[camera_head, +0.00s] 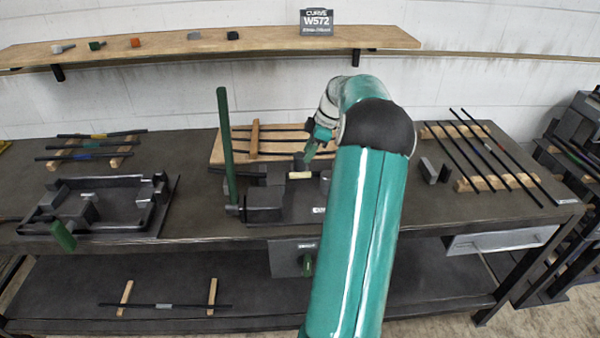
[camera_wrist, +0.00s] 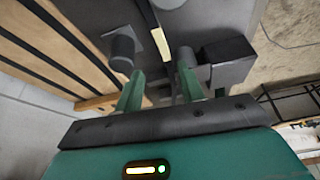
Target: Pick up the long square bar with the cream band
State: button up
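A dark bar (camera_head: 238,172) lies across the black bending fixture at the middle of the bench, and a cream band (camera_head: 299,175) shows on it there. My gripper (camera_head: 312,148) is above the fixture, fingers pointing down. In the wrist view my gripper (camera_wrist: 162,62) has its two green fingers apart, one each side of the bar. I cannot tell whether they touch it. The bar's right end is hidden behind my arm.
A tall green lever (camera_head: 225,140) stands left of the fixture. A wooden rack (camera_head: 255,138) with dark bars is behind it. Long bars (camera_head: 485,150) lie on supports at right, shorter banded bars (camera_head: 100,134) at left. A second fixture (camera_head: 100,205) is front left.

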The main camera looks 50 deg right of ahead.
aim_at(299, 173)
jog(key=shift+s+x, duration=0.2)
jog(key=shift+x, duration=1.6)
jog(key=shift+s+x, duration=0.2)
jog(key=shift+x, duration=1.55)
jog(key=shift+f, duration=0.15)
grip_shut()
